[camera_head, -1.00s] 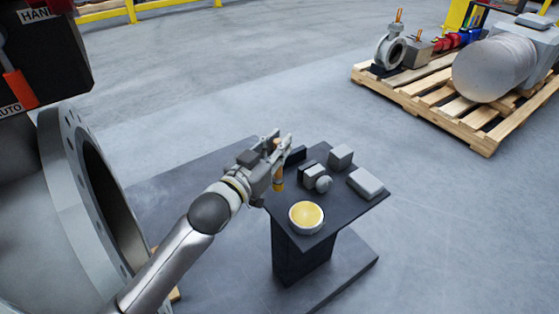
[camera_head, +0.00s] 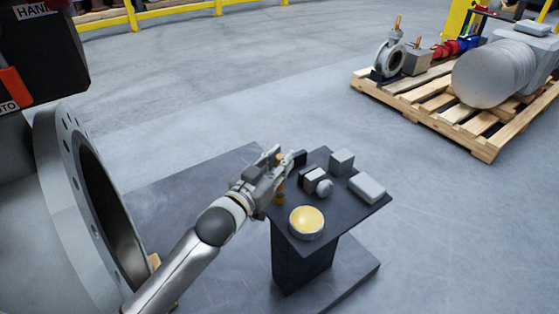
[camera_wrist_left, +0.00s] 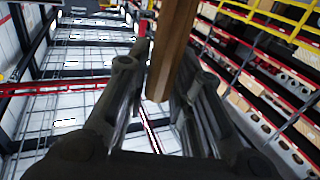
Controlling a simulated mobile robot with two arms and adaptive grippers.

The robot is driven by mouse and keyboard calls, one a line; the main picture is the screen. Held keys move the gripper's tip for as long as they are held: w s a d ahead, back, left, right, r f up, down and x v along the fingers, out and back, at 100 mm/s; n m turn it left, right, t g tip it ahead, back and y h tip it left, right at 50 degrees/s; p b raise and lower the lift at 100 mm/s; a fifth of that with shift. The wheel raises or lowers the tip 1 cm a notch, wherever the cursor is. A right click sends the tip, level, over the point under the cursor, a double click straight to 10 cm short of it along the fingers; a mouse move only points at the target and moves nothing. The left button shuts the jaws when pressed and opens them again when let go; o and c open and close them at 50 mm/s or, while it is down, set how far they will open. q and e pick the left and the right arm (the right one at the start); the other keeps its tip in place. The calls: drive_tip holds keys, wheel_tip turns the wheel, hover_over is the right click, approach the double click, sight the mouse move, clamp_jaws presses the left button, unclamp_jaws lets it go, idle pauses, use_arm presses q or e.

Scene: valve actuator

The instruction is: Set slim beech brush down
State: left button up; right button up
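In the head view the brush's lower end is at about table height. Whether it touches the top cannot be told. My right gripper is not in view.
On the table are a round yellow-topped dish (camera_head: 306,222), a grey block with a round knob (camera_head: 317,183), a grey cube (camera_head: 341,161) and a pale flat box (camera_head: 367,187). A large flanged pipe (camera_head: 75,190) stands left. A loaded pallet (camera_head: 470,125) is at upper right.

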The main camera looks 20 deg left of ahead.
use_arm(q)
drive_tip(key=shift+o, duration=1.4)
drive_tip(key=p+v, duration=0.1)
drive_tip(key=v, duration=1.1)
drive_tip(key=s+a+f+n+g+y, duration=0.1)
drive_tip(key=s+f+g+y, duration=0.45)
drive_tip(key=f, duration=0.85)
drive_tip(key=s+f+g, duration=0.3)
drive_tip(key=s+g, duration=0.1)
drive_tip(key=s, duration=0.3)
drive_tip(key=s+f+g+h, duration=0.1)
drive_tip(key=s+f+g, duration=0.2)
drive_tip(key=s, duration=0.5)
drive_tip(key=shift+d+g, duration=0.35)
drive_tip(key=shift+g, duration=0.4)
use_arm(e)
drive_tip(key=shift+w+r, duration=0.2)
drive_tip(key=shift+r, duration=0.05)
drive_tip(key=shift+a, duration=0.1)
